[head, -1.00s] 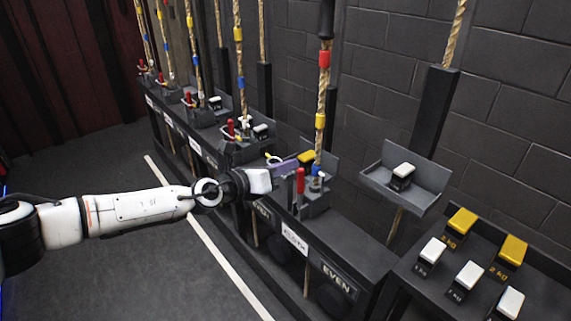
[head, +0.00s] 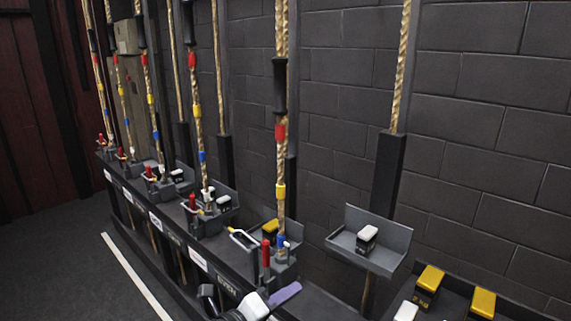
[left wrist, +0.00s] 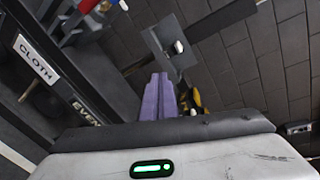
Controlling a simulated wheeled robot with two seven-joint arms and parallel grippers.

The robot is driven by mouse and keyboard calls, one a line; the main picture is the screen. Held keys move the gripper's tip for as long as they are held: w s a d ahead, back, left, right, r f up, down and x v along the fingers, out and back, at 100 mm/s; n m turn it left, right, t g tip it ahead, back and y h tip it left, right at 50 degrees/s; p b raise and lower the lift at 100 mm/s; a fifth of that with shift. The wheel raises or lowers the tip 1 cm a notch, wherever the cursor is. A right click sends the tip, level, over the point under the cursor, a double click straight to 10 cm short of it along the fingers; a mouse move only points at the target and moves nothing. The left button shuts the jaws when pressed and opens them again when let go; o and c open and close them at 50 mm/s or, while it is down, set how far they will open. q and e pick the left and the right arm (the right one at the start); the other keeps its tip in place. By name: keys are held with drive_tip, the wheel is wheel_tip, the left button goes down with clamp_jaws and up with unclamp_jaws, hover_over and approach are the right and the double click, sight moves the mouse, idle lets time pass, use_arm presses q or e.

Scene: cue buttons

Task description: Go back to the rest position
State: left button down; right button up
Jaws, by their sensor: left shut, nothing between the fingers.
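My left gripper (head: 284,296) shows at the bottom of the head view, with purple fingers and a white wrist. It is shut and empty, just below and in front of the nearest rope station with the red-handled lever (head: 266,256). In the left wrist view its purple fingers (left wrist: 158,98) lie together with nothing between them. Most of the left arm is out of the head view. My right gripper is in neither view.
A row of rope stations with levers runs along the brick wall (head: 480,140). A grey tray with a white-topped weight (head: 367,238) hangs at right. Yellow-topped weights (head: 430,279) stand on a dark table at lower right. Open floor (head: 60,270) lies at left, with a white line.

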use_arm(q)
drive_tip(key=s+f+n+y, duration=0.2)
drive_tip(key=s+f+n, duration=0.8)
drive_tip(key=s+n, duration=0.4)
drive_tip(key=s+a+f+n+g+y, duration=0.1)
drive_tip(key=s+a+f+n+y, duration=0.1)
drive_tip(key=s+a+f+n, duration=0.4)
drive_tip(key=s+a+f+n+g+y, duration=0.2)
drive_tip(key=s+a+f+n+y, duration=0.1)
drive_tip(key=s+a+f+n, duration=0.3)
drive_tip(key=s+a+n, duration=0.2)
drive_tip(key=s+a, duration=0.2)
drive_tip(key=s, duration=0.2)
drive_tip(key=shift+a+f+n, duration=0.2)
drive_tip(key=shift+n, duration=0.1)
